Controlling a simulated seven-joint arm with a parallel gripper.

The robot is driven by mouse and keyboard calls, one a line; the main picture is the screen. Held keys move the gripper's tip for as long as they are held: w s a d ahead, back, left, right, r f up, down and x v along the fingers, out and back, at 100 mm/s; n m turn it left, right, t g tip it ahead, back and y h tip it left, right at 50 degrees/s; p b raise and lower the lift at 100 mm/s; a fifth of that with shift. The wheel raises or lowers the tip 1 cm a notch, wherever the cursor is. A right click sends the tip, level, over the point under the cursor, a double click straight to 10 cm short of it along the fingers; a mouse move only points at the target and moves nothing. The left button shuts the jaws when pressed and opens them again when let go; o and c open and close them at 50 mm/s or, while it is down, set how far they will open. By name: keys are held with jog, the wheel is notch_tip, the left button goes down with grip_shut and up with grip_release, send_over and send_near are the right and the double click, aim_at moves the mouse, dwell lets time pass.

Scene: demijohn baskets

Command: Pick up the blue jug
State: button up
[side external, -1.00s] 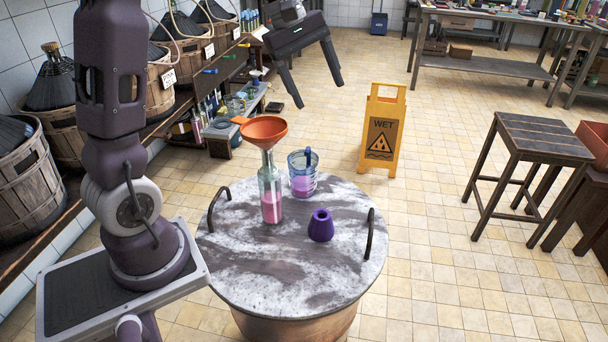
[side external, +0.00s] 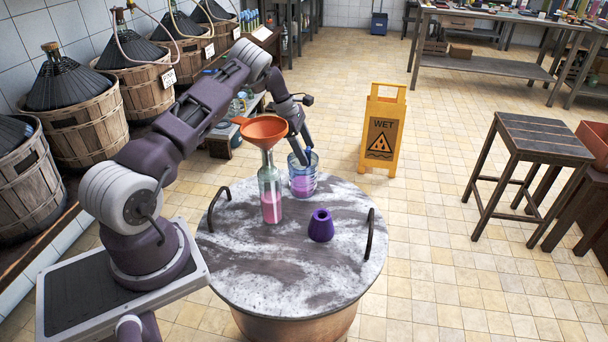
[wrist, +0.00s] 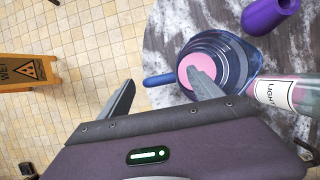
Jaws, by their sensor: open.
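The blue jug (side external: 302,186) is translucent, holds pink liquid and stands on the round marbled table top (side external: 270,262), behind the glass bottle. My gripper (side external: 307,142) is at the jug's top in the side view, fingers pointing down. In the wrist view my gripper (wrist: 160,79) is open. Its right finger overlaps the mouth of the jug (wrist: 236,66); its left finger is outside the rim. The jug's blue handle (wrist: 158,80) shows between the fingertips. I cannot tell whether a finger touches the jug. In the side view one finger is mostly hidden.
A glass bottle (side external: 270,196) of pink liquid carries an orange funnel (side external: 264,131), close to my arm and the jug. A purple vase (side external: 321,226) stands at the front right. Two dark handles (side external: 370,234) rise from the table edge. A yellow wet-floor sign (side external: 383,130) stands behind.

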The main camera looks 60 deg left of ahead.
jog(key=shift+x, duration=1.05)
grip_shut()
jog(key=shift+r, duration=0.1)
jog(key=shift+r, duration=4.95)
